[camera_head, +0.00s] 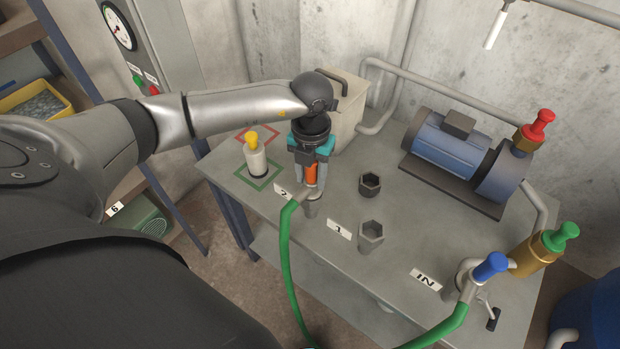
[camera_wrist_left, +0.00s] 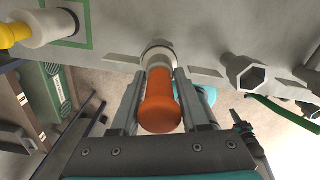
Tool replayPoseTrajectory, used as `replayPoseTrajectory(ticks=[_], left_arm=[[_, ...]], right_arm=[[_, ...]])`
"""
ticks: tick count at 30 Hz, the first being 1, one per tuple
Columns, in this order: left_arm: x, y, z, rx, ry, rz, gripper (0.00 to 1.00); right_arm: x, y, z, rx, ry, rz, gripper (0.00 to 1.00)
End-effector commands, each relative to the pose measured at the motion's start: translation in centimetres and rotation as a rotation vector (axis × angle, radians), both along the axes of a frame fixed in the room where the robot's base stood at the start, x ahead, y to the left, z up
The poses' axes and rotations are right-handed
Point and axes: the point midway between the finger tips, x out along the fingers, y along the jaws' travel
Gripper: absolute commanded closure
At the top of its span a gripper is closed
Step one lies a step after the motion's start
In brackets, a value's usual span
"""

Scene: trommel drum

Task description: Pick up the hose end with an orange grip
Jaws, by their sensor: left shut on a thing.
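The hose end with an orange grip (camera_head: 311,176) stands upright at the holder by the label "2" on the grey bench. A green hose (camera_head: 284,245) runs from it down over the front edge. My left gripper (camera_head: 313,188) comes down from above and is shut on the orange grip. In the left wrist view the orange grip (camera_wrist_left: 160,104) sits between the two fingers (camera_wrist_left: 158,110), with a metal collar beyond it. Whether its lower end is still seated in the holder is hard to tell. My right gripper is not in view.
Hexagonal sockets (camera_head: 370,231) stand to the right on the bench (camera_head: 330,265). A yellow-topped white bottle (camera_head: 255,158) stands on the green square at left. A blue motor (camera_head: 445,145) and coloured valves (camera_head: 490,266) occupy the right side. A beige box (camera_head: 345,110) is behind the gripper.

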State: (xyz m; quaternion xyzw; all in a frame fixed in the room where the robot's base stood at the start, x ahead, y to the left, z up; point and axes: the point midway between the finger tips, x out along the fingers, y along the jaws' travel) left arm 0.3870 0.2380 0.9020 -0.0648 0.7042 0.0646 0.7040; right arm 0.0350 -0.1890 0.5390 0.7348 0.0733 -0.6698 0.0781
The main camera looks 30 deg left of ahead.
Motion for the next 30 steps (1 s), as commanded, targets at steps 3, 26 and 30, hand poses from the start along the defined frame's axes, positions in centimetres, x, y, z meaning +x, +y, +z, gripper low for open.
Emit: replayPoseTrajectory(ticks=[3, 26, 30], left_arm=[[0.0, 0.0, 0.0, 0.001, -0.001, 0.000, 0.75], [0.1, 0.0, 0.3, 0.000, -0.002, 0.001, 1.00], [0.1, 0.0, 1.4, 0.000, -0.003, 0.001, 1.00]], right_arm=[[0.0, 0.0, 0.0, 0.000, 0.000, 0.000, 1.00], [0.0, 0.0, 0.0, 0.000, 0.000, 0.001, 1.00], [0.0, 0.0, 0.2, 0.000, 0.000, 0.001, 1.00]])
